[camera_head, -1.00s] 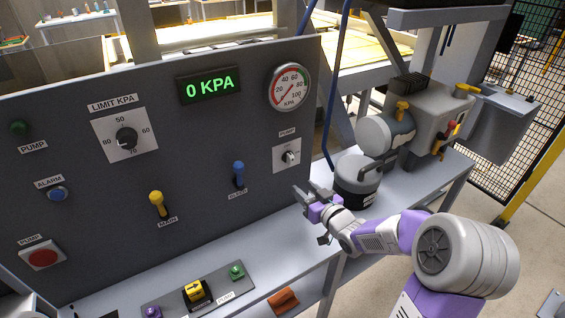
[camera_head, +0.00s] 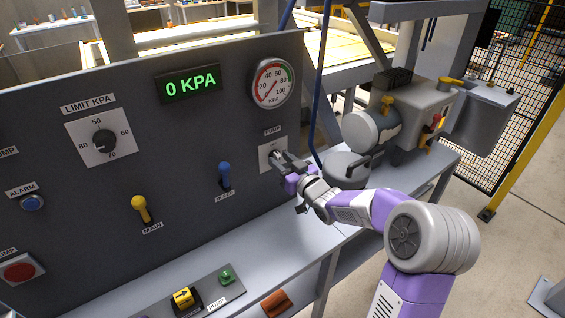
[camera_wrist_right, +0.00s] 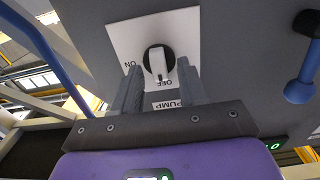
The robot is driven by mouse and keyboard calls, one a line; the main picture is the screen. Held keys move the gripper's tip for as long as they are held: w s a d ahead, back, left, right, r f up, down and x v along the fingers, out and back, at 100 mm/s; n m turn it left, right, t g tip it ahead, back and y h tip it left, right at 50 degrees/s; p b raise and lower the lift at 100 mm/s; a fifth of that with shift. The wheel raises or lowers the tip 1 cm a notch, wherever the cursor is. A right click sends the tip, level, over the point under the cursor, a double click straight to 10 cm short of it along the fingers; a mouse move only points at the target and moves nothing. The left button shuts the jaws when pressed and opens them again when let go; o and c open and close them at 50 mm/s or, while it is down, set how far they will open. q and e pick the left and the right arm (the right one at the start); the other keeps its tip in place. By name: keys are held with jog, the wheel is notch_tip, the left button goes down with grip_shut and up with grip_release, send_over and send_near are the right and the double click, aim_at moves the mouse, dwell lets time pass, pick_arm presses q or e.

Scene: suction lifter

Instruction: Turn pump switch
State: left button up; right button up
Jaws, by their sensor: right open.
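The pump switch is a black rotary knob with a light pointer bar on a white plate marked ON and OFF. In the right wrist view the pump switch (camera_wrist_right: 158,62) sits just ahead of my right fingertips, its bar between them in the picture and lined up with OFF. In the head view its white plate (camera_head: 267,152) is partly hidden by my gripper. My right gripper (camera_head: 280,160) is open at the plate; its two fingers also show in the right wrist view (camera_wrist_right: 158,82). I cannot tell whether they touch the knob. My left gripper is not in view.
The panel has a blue bleed lever (camera_head: 225,175), a yellow main lever (camera_head: 141,207), a limit dial (camera_head: 104,141), a round gauge (camera_head: 272,83) and a display (camera_head: 188,88) reading 0 KPA. A grey pump tank (camera_head: 347,168) and blue hose (camera_head: 323,95) stand close right.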

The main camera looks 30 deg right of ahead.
jog(key=shift+c, duration=0.4)
grip_shut()
jog(key=m+p, duration=0.2)
jog(key=m, duration=0.3)
jog(key=shift+d, duration=0.1)
jog(key=shift+d+f+m+p, duration=0.1)
jog(key=shift+m+p, duration=1.45)
jog(key=shift+m, duration=1.65)
jog(key=shift+f+m+p, duration=0.1)
jog(key=shift+m+p, duration=1.45)
jog(key=shift+m, duration=1.65)
